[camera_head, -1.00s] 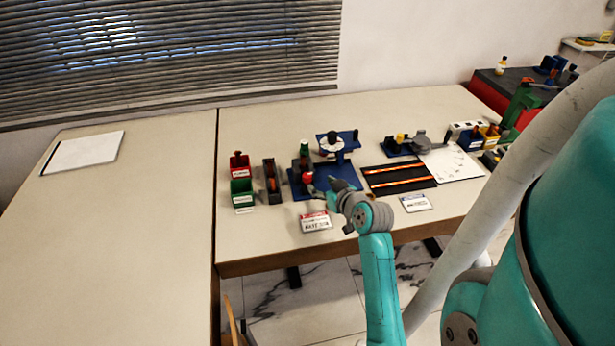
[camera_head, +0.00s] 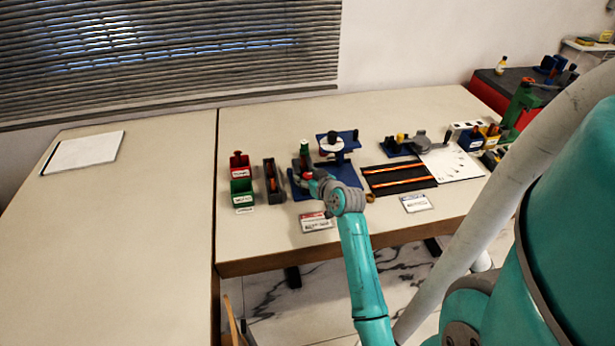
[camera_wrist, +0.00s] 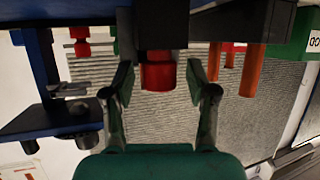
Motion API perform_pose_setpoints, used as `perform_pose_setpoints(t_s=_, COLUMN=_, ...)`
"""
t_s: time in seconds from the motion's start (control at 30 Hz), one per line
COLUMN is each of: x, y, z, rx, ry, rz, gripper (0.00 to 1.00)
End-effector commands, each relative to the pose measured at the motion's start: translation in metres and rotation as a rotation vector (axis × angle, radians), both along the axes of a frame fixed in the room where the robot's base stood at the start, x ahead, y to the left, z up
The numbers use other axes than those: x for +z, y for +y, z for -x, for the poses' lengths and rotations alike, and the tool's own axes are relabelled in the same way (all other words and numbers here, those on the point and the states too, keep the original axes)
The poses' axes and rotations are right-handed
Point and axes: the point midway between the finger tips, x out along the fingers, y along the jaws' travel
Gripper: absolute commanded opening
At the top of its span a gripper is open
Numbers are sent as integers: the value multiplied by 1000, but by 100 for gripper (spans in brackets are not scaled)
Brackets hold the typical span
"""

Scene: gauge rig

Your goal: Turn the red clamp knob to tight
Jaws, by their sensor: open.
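The red clamp knob (camera_wrist: 158,74) shows in the wrist view, a red cylinder on a dark block (camera_wrist: 165,35). My gripper (camera_wrist: 160,86) is open, with one finger on each side of the knob and a visible gap to each. In the head view my gripper (camera_head: 316,185) is at the front of the blue rig plate (camera_head: 347,172) and hides most of the knob. The knob's turned position cannot be read.
In the wrist view, a blue stand (camera_wrist: 40,65) is at the left and orange-red rods (camera_wrist: 252,70) at the right. In the head view, red (camera_head: 240,163) and green (camera_head: 242,189) bins stand left of the rig. A black mat (camera_head: 400,178) lies right. The left table is mostly clear.

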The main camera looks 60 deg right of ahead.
Motion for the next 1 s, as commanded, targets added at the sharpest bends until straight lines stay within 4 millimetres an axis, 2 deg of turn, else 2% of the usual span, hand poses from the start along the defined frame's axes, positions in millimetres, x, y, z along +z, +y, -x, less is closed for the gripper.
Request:
perform_pose_setpoints(t_s=0.03, x=0, y=0, z=0, rx=0, ry=0, rz=0, gripper=53)
perform_pose_setpoints(t_s=0.2, x=0, y=0, z=0, rx=0, ry=0, rz=0, gripper=10)
perform_pose_setpoints(t_s=0.23, x=0, y=0, z=0, rx=0, ry=0, rz=0, gripper=3)
perform_pose_setpoints(t_s=0.27, x=0, y=0, z=0, rx=0, ry=0, rz=0, gripper=0)
perform_pose_setpoints(t_s=1.0, x=1, y=0, z=0, rx=-165, ry=-1, rz=1, gripper=0)
